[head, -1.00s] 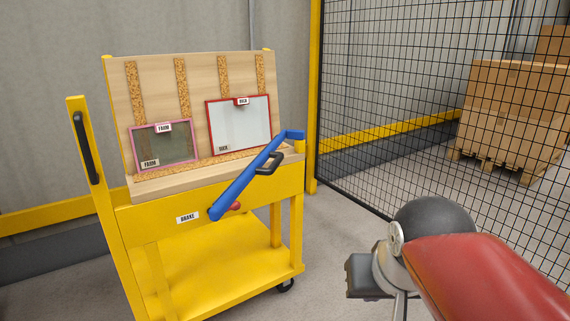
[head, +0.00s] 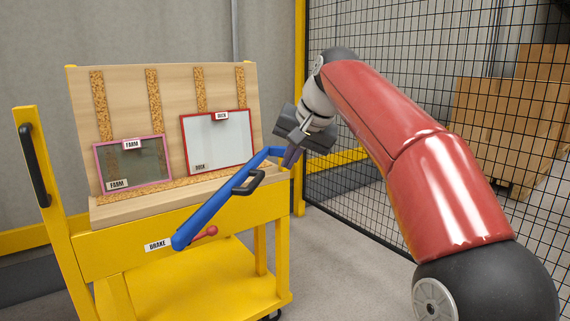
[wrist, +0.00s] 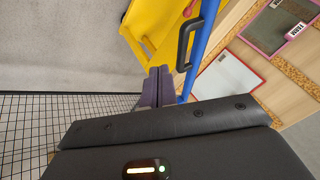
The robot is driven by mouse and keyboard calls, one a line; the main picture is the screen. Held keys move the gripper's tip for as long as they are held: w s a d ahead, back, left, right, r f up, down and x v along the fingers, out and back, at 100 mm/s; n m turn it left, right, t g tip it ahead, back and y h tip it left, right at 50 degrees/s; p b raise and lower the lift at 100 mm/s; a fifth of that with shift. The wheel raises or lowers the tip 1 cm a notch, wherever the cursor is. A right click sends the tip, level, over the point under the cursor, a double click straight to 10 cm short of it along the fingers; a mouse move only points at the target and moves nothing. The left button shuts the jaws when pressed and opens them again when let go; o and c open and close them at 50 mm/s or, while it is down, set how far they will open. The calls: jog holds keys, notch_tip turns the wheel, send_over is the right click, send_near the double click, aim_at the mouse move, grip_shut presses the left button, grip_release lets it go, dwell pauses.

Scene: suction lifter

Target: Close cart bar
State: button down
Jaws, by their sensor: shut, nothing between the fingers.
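The cart bar is a blue bar (head: 222,203) with a black handle (head: 249,182). It slants across the front of the yellow cart (head: 215,230), from lower left up to the right end. My gripper (head: 290,157) is at the bar's upper right end, its fingers together and empty. In the wrist view the dark fingers (wrist: 157,86) lie close beside the blue bar (wrist: 204,45) and its black handle (wrist: 187,45). I cannot tell whether they touch the bar. A red knob (head: 211,231) shows beside the bar's lower end.
Two framed panels, pink (head: 131,164) and red (head: 217,142), lean on the cart's wooden rack (head: 160,90). A black mesh fence (head: 400,70) stands at the right, with cardboard boxes (head: 490,115) behind it. Grey floor is clear right of the cart.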

jog(key=w+a+f+b, duration=0.1)
jog(key=w+a+f, duration=0.3)
jog(key=a+f, duration=0.2)
jog(key=shift+a+f, duration=0.15)
jog(key=shift+f, duration=0.3)
jog(key=shift+w, duration=0.1)
